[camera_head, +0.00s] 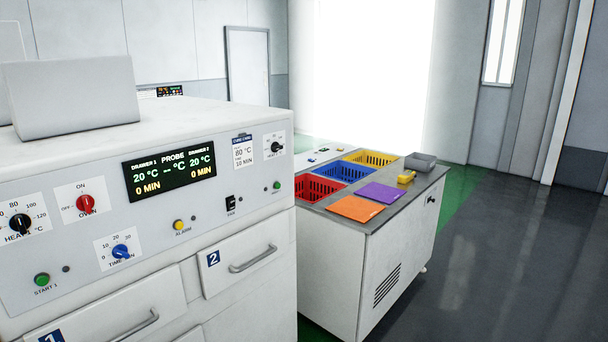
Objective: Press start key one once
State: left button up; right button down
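The start key one is a green round button (42,280) labelled START 1, at the lower left of the white oven's control panel (150,215). A small dark lamp sits just right of it, and it looks unlit. The display (168,167) reads 20 °C and 0 MIN for drawer 1 and drawer 2, with dashes for the probe. Neither of my grippers shows in the head view, so nothing is seen touching the button.
Near the button are a blue time knob (120,251), a black heat knob (20,224) and a red oven knob (86,202). Drawer 2's handle (253,259) sticks out below the panel. A cart (358,275) with coloured baskets stands at right. The floor beyond is clear.

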aim_at(42, 280)
jog(key=u, duration=1.45)
